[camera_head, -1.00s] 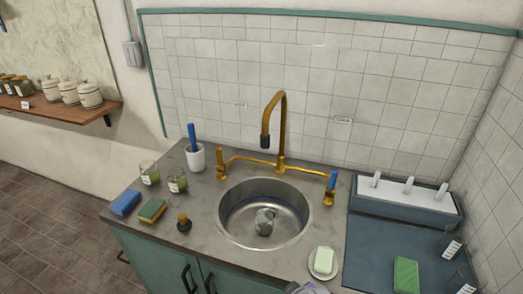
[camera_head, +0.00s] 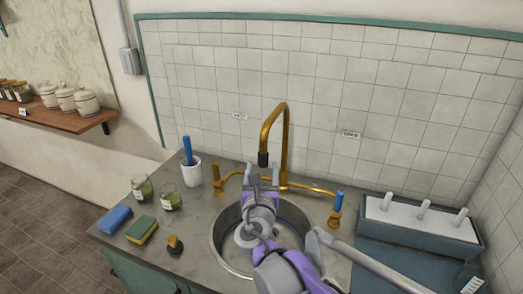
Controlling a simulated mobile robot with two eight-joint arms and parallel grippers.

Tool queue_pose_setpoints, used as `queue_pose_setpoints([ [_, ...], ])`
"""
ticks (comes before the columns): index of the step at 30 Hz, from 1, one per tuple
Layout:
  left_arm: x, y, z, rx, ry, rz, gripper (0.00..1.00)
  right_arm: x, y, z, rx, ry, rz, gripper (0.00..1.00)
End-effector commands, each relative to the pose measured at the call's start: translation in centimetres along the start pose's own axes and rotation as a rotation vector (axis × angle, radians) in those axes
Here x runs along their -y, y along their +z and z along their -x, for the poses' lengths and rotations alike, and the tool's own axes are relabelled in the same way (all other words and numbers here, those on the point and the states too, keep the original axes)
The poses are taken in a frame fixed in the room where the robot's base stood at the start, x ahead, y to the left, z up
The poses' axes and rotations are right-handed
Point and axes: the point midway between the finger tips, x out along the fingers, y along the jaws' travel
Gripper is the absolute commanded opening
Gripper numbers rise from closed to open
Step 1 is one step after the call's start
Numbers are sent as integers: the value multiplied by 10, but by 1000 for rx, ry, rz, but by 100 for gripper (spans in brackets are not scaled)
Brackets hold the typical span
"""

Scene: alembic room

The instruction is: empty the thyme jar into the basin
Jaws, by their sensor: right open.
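Two small glass jars with green contents and white labels stand upright on the counter left of the sink, one at the left (camera_head: 142,188) and one beside it (camera_head: 169,198). The labels are too small to read, so I cannot tell which is thyme. The round steel basin (camera_head: 219,240) is sunk in the counter and largely covered by my arm. My right gripper (camera_head: 262,171) is over the back of the basin, in front of the brass tap, with its two fingers apart and nothing seen between them. My left gripper is out of view.
A brass tap (camera_head: 286,125) arches over the basin. A white cup with a blue brush (camera_head: 190,170), a blue sponge (camera_head: 115,219), a green-yellow sponge (camera_head: 142,229) and a dark stopper (camera_head: 175,244) stand around the jars. A grey rack (camera_head: 418,230) is at the right.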

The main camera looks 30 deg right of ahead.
Motion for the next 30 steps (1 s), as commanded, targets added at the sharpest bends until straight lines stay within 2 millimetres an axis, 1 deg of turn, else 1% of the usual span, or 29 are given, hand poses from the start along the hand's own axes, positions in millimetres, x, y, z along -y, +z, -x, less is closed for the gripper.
queue_pose_setpoints([
  [1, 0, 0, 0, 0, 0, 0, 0, 1, 0, -10, 0, -4, 0, 67],
  [9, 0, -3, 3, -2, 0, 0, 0, 1, 0, -61, -1, -3, -3, 67],
  [12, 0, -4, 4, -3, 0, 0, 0, 2, 0, -76, -1, -4, -5, 67],
  [15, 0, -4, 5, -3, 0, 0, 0, 1, 0, -85, -1, -2, -4, 67],
  [19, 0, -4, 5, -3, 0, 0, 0, 1, 0, -91, -1, -2, -4, 67],
  [26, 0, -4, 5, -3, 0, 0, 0, 1, 0, -92, -1, -2, -5, 67],
  [27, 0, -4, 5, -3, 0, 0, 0, 1, 0, -92, -1, -2, -5, 65],
  [29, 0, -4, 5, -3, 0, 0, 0, 1, 0, -92, -1, -2, -5, 54],
  [30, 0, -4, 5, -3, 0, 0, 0, 1, 0, -92, -1, -2, -5, 47],
])
